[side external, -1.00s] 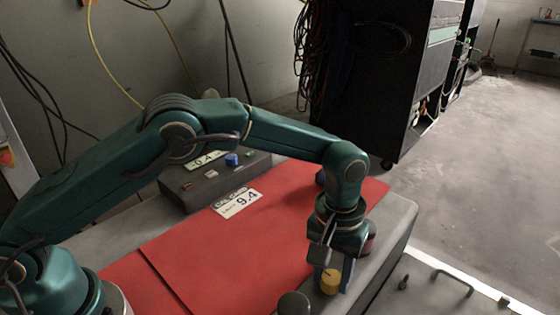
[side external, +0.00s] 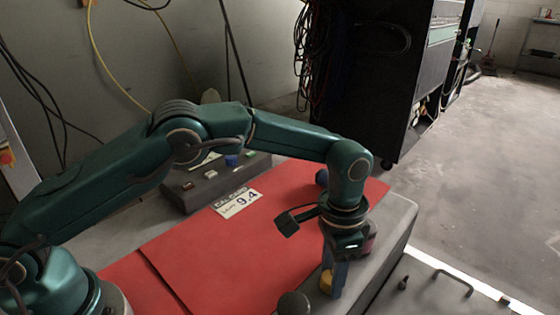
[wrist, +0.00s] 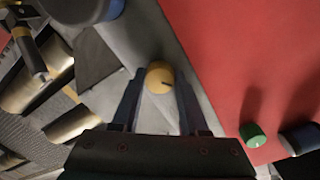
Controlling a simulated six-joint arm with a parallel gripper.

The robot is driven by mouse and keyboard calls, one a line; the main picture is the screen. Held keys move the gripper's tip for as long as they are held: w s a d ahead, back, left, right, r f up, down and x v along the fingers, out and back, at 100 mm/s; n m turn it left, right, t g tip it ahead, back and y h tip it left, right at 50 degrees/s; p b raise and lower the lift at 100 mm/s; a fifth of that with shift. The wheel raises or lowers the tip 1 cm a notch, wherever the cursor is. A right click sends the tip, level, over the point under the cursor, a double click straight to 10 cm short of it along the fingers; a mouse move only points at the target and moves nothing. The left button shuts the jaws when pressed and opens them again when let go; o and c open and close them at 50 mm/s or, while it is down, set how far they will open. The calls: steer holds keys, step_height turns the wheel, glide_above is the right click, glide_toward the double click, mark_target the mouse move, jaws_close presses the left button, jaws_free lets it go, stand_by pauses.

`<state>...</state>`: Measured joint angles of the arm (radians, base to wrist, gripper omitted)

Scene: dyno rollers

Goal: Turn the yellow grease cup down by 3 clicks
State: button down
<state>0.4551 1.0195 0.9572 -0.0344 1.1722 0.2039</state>
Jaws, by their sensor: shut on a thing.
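The yellow grease cup (side external: 326,281) stands on the grey edge strip beside the red plate, partly hidden by a finger in the side view. In the wrist view the yellow cup (wrist: 159,77) sits between my two fingertips, with a dark mark on its top pointing to the right. My gripper (side external: 334,279) reaches down from above, shut on the cup. In the wrist view my gripper (wrist: 160,84) has one finger on each side of it.
A green knob (wrist: 252,135) and a dark blue one (wrist: 302,138) are at the right in the wrist view. A dark round knob (side external: 293,304) is near the front. A grey box with a blue knob (side external: 232,160) stands behind.

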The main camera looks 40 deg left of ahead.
steer(key=m, duration=0.7)
steer(key=shift+r, duration=0.1)
steer(key=shift+d, duration=0.1)
stand_by(0.4)
steer(key=c, duration=0.7)
jaws_free()
steer(key=shift+r, duration=0.1)
steer(key=shift+w+r, duration=0.1)
steer(key=shift+r, duration=2.35)
